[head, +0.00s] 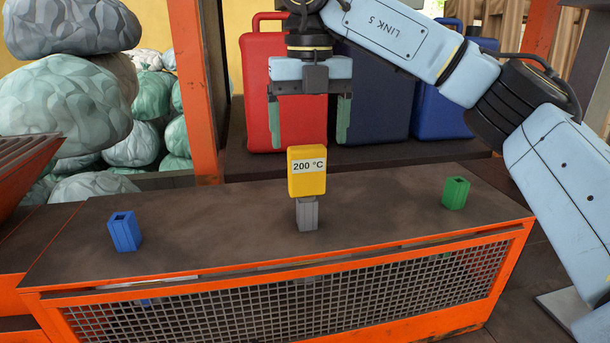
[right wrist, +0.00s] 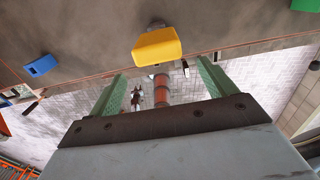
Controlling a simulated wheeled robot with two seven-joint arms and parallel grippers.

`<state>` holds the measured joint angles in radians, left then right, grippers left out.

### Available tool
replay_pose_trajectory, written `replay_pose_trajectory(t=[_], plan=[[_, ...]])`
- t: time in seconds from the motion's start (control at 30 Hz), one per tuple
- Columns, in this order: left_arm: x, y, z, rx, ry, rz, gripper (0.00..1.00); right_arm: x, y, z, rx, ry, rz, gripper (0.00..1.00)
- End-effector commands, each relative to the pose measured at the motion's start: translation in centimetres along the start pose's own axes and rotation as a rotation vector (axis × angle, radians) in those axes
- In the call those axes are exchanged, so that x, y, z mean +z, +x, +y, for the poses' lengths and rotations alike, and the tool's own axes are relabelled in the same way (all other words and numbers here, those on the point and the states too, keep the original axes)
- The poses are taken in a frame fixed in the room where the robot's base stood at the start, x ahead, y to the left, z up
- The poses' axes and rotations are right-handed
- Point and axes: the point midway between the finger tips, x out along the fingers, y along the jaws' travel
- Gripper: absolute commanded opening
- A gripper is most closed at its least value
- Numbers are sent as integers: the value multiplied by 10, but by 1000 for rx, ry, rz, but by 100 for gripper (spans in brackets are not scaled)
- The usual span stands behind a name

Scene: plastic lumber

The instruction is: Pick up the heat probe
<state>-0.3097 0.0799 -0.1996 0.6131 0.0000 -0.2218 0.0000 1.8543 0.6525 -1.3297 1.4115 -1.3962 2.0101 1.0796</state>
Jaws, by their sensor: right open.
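The heat probe (head: 307,171) is a yellow block with a white "200 °C" label. It stands upright in a grey holder (head: 307,213) on the brown table top. My right gripper (head: 309,122) is open and empty, fingers pointing down, above the probe and apart from it. In the right wrist view, the yellow probe (right wrist: 157,46) shows beyond the two green fingertips (right wrist: 160,82), roughly centred between them. My left gripper is in neither view.
A blue holder (head: 124,231) stands at the table's left and a green holder (head: 455,193) at its right, both apparently empty. Red (head: 274,90) and blue canisters (head: 380,100) stand behind. Stuffed bags (head: 70,110) are piled at the back left. The table top (head: 220,222) is otherwise clear.

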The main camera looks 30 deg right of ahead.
Motion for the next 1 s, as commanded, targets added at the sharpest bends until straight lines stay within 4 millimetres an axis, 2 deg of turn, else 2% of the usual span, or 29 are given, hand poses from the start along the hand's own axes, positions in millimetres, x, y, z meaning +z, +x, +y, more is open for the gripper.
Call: replay_pose_trajectory(t=[0.03,0.1,0.37,0.63,0.73,0.93,1.0], plan=[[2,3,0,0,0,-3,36,0,12,0,1,-1,4,84],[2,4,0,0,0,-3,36,0,20,0,1,-2,3,84],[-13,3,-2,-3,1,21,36,2,37,0,0,0,2,84],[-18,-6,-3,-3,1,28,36,9,74,-1,0,0,0,84],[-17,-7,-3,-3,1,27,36,9,80,-1,0,-1,0,84],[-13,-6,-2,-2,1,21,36,9,82,-1,1,0,-1,84],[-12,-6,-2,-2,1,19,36,9,82,-1,1,0,-1,77]])
